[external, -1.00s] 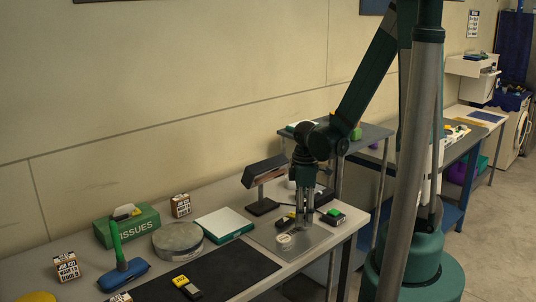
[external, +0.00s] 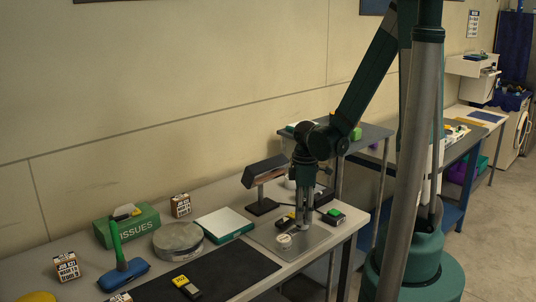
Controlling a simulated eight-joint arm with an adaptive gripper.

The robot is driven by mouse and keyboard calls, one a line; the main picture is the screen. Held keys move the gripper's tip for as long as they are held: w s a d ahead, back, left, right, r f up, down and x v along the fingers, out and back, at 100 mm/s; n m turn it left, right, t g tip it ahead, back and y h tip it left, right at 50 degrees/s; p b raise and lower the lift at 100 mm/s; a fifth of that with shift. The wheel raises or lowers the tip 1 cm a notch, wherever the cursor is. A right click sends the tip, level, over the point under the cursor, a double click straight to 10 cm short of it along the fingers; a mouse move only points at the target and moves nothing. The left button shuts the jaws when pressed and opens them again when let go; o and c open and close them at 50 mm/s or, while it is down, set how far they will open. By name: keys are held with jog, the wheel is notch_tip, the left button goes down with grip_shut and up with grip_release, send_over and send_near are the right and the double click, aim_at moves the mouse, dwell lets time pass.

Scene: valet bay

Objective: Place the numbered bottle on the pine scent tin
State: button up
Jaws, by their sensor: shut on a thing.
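My gripper (external: 304,226) points straight down over the grey mat (external: 318,240) at the right end of the bench. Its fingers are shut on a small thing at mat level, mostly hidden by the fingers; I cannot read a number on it. A small round pale-topped item (external: 284,240), possibly the pine scent tin, lies on the mat just left and in front of the fingers. Its label is too small to read. A black-and-yellow item (external: 287,221) lies close behind and left of the fingers.
A dark box with a green top (external: 334,217) stands right of my gripper. A dark lamp-like stand (external: 264,178) rises behind it. A white-topped green box (external: 224,224), a round silver disc (external: 178,240) and a tissue box (external: 128,226) stand left. The black mat (external: 222,272) is mostly bare.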

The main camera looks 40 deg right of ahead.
jog(key=shift+r, duration=0.15)
jog(key=shift+r+p, duration=0.7)
jog(key=shift+r, duration=4.1)
jog(key=shift+a, duration=0.2)
jog(key=shift+s+a+r, duration=0.1)
jog(key=shift+a+r, duration=0.1)
jog(key=shift+a, duration=0.35)
jog(key=s+a+r+p, duration=0.3)
jog(key=a, duration=0.8)
jog(key=shift+s+a+r+m, duration=0.15)
jog(key=shift+a+m, duration=0.1)
jog(key=shift+m, duration=0.05)
notch_tip(320, 180, down, 6)
jog(key=shift+b, duration=0.4)
jog(key=shift+f, duration=0.2)
